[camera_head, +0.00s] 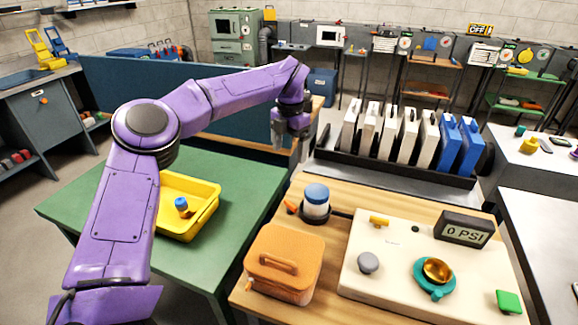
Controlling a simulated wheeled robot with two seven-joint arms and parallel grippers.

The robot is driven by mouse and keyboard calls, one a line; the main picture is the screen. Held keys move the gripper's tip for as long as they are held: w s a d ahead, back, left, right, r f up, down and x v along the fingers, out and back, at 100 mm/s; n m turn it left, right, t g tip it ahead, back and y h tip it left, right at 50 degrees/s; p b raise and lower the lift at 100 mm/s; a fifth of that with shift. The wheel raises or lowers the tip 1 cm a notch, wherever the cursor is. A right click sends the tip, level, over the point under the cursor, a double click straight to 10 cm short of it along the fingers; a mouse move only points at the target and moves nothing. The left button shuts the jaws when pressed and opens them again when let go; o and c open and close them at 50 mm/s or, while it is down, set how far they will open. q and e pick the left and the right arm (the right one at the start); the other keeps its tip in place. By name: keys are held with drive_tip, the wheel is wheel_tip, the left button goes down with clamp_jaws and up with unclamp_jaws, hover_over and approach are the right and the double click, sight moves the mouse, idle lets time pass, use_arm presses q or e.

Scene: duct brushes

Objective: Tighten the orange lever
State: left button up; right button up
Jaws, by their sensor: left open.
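A small orange lever (290,207) sticks out to the left of a dark ring-shaped holder (318,217) on the wooden table. My left gripper (292,143) hangs in the air beyond the lever and the jar, apart from both. It is open and empty, and its fingers are small and dark in this view. How tight the lever is cannot be told. My right gripper is out of view.
An orange lidded box (284,262) stands in front of the jar. A yellow tray (205,222) sits on the green table. A black rack (400,168) holds white and blue cases.

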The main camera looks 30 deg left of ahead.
sight(290, 203)
use_arm(q)
drive_tip(key=shift+r, duration=0.95)
drive_tip(key=shift+c, duration=0.3)
